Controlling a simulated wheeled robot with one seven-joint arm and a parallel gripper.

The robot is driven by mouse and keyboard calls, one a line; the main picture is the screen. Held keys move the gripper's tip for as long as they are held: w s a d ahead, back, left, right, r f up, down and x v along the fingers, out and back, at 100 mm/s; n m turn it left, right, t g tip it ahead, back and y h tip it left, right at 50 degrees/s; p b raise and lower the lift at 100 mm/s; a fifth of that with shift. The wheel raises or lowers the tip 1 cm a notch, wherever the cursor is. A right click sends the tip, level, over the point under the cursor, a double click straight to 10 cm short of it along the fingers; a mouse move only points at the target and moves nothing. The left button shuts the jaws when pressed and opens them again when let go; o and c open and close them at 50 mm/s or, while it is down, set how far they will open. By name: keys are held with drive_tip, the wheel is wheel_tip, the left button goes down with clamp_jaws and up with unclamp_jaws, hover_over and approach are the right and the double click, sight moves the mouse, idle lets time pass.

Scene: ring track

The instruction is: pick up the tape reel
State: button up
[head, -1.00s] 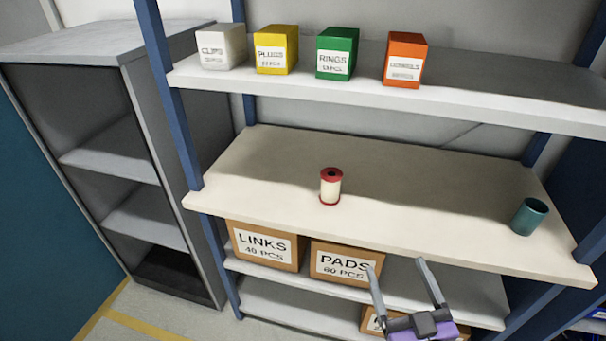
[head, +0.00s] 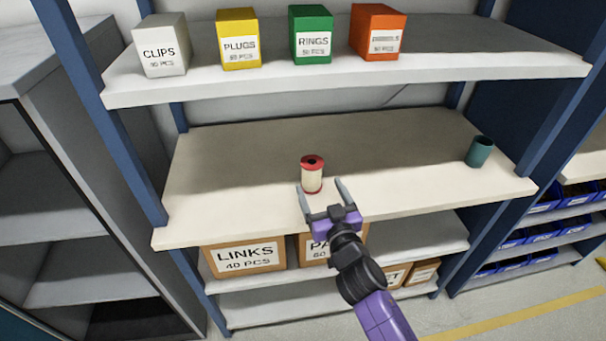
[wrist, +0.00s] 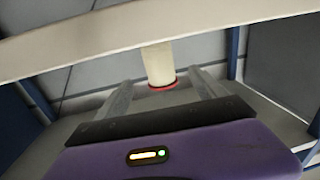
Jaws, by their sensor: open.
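The tape reel (head: 312,176) is a cream cylinder with a red rim at top and bottom. It stands upright near the front edge of the middle shelf (head: 240,157). My gripper (head: 322,187) is open and empty, and its two fingers point at the reel from the front. In the wrist view the reel (wrist: 158,65) shows beyond and between the fingertips of my gripper (wrist: 160,82). Its red rim is visible there, and its other end is cut off by a pale shelf edge (wrist: 200,25). I cannot tell whether the fingers touch the reel.
A teal cup (head: 479,152) stands at the right of the middle shelf. The upper shelf (head: 300,75) holds white, yellow, green and orange boxes. Cardboard boxes, one marked LINKS (head: 246,258), sit below. A blue post (head: 105,120) bounds the left side.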

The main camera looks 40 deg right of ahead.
sight(312, 172)
drive_tip(key=shift+d, duration=0.15)
drive_tip(key=shift+p+x, duration=0.4)
drive_tip(key=shift+x, duration=0.75)
drive_tip(key=shift+f+p+x, duration=0.2)
drive_tip(key=shift+p+x, duration=0.15)
drive_tip(key=shift+x, duration=2.3)
drive_tip(key=shift+w, duration=0.1)
drive_tip(key=c, duration=1.6)
